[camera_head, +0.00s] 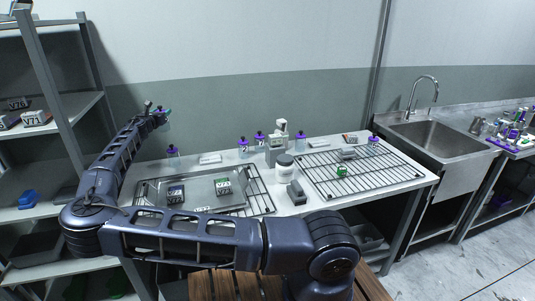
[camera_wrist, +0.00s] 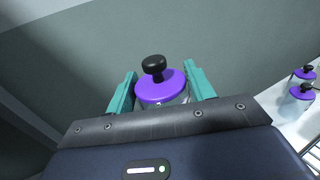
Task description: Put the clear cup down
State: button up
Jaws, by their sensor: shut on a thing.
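The clear cup (camera_wrist: 163,92) is between the two teal fingers of my gripper (camera_wrist: 160,97) in the wrist view. It has a purple lid with a black knob; most of its clear body is hidden below the lid and by the gripper. In the head view, my gripper (camera_head: 160,112) is small, at the far end of my outstretched arm, above the back left of the table (camera_head: 224,160). It is shut on the cup, which appears raised in front of the wall. The exact gap to the table cannot be told.
Similar purple-lidded containers (camera_head: 173,151) stand along the table's back. A wire rack (camera_head: 400,173) lies to the right, a white jar (camera_head: 284,165) between. A shelf (camera_head: 70,118) stands at left, a sink (camera_head: 440,138) at right.

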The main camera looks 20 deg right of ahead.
jog(key=s+a+y, duration=0.1)
jog(key=s+a, duration=0.3)
jog(key=a, duration=0.4)
jog(key=shift+n, duration=0.3)
notch_tip(320, 180, down, 20)
jog(key=shift+a+f, duration=0.1)
jog(key=shift+a, duration=0.05)
jog(key=shift+f, duration=0.1)
jog(key=o, duration=1.4)
jog(key=shift+s, duration=0.1)
jog(key=v, duration=1.2)
